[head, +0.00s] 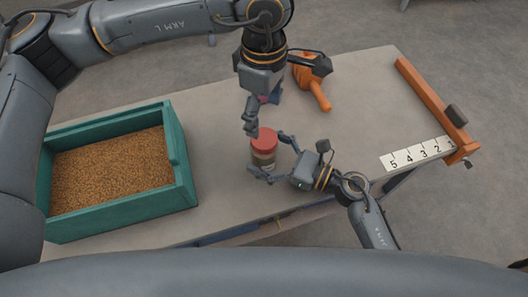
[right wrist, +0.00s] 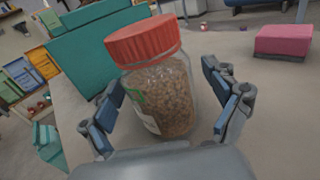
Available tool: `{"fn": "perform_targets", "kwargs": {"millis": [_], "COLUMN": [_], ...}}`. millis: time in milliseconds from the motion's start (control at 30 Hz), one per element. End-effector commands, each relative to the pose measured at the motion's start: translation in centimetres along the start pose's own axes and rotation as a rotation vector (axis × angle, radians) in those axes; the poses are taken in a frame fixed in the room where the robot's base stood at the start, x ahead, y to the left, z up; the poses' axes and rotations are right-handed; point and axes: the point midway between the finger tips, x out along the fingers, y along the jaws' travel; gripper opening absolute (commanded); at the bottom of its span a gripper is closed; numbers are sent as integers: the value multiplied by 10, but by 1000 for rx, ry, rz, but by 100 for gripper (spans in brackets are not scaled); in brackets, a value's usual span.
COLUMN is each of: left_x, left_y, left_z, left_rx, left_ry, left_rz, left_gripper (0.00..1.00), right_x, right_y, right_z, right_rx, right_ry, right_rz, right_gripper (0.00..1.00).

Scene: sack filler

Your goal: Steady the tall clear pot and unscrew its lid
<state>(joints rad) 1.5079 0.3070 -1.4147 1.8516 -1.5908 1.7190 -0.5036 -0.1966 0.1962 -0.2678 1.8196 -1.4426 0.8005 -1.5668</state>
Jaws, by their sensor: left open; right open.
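The tall clear pot (head: 263,160) stands upright on the table with a red lid (head: 264,144) on it. In the right wrist view the pot (right wrist: 162,97) is filled with brown grains, and its ribbed red lid (right wrist: 143,40) is on top. My right gripper (head: 266,158) is open, its fingers on either side of the pot's body; in the right wrist view a gap shows on the right side. My left gripper (head: 252,118) is open above and behind the lid, pointing down. Whether its fingertips touch the lid is hard to tell.
A teal bin (head: 183,165) of brown grain stands on the table (head: 350,110) at left. An orange bar (head: 430,95) and a numbered strip (head: 415,153) are at right. A pink block (right wrist: 283,40) shows in the right wrist view.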

Motion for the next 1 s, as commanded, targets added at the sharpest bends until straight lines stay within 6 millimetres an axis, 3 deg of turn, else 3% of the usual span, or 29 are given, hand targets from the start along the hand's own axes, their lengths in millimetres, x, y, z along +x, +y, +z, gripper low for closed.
{"fn": "perform_targets", "kwargs": {"millis": [267, 700, 867, 1000], "left_x": [0, 0, 0, 0], "left_y": [0, 0, 0, 0], "left_z": [0, 0, 0, 0], "left_rx": [0, 0, 42, 206], "left_ry": [0, 0, 0, 1], "left_rz": [0, 0, 0, 0], "left_gripper": [73, 73, 73, 73], "right_x": [2, 1, 1, 1], "right_y": [0, 0, 0, 0], "right_z": [0, 0, 0, 0], "right_rx": [-1, -1, -1, -1], "right_ry": [0, 0, 0, 0], "right_rz": [0, 0, 0, 0], "right_gripper": [88, 1, 0, 0]}}
